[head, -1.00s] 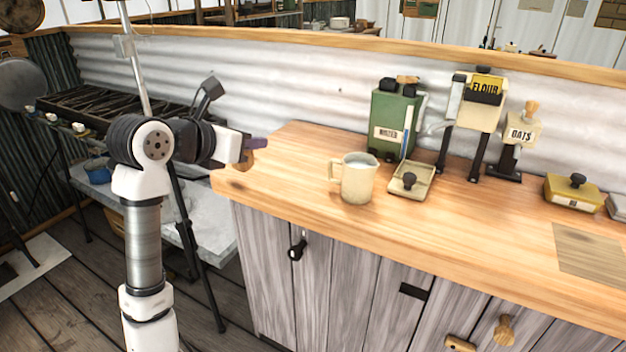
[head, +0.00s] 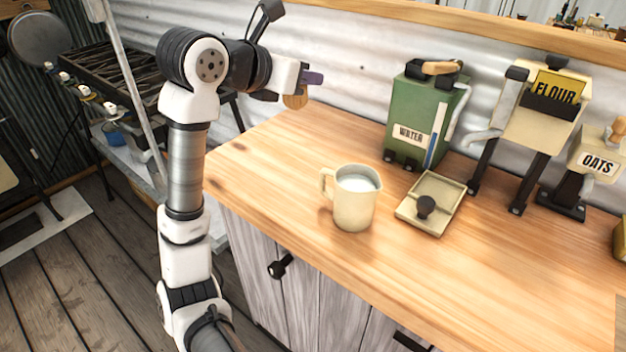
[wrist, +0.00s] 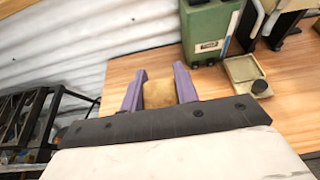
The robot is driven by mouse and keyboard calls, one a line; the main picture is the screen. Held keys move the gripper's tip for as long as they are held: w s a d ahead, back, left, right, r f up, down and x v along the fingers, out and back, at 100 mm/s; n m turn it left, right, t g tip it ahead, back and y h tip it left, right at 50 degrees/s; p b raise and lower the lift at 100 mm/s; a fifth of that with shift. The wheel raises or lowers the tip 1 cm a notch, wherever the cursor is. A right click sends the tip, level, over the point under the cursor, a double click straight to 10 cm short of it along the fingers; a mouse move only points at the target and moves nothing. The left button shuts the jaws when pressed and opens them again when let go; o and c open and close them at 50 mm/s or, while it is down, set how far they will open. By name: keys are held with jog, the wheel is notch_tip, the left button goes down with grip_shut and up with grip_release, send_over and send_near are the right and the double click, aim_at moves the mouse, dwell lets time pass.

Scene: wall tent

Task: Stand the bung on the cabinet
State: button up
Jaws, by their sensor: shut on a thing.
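My gripper (head: 304,86) is shut on the bung (head: 296,100), a small tan-brown piece that shows below the purple fingers in the head view. In the wrist view the bung (wrist: 159,94) sits between the two purple fingers of my gripper (wrist: 160,88). It is held in the air near the back left of the cabinet's wooden top (head: 272,165). The bung's far side is hidden in the grip. The cabinet has grey plank doors (head: 315,300) below the top.
A cream jug (head: 354,205) with pale liquid stands near the front. Behind it are a green water dispenser (head: 412,115) and a shallow tray (head: 418,222). Flour (head: 555,95) and oats (head: 597,165) dispensers stand right. The left part of the top is clear. A corrugated wall (head: 345,75) runs behind.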

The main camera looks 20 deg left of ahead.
notch_tip(320, 180, down, 19)
jog(key=shift+f+p, duration=0.1)
jog(key=shift+p, duration=1.05)
jog(key=shift+f, duration=0.35)
jog(key=shift+f, duration=0.1)
jog(key=shift+f+b, duration=0.15)
jog(key=shift+b, duration=0.15)
jog(key=o, duration=1)
jog(key=shift+c, duration=0.2)
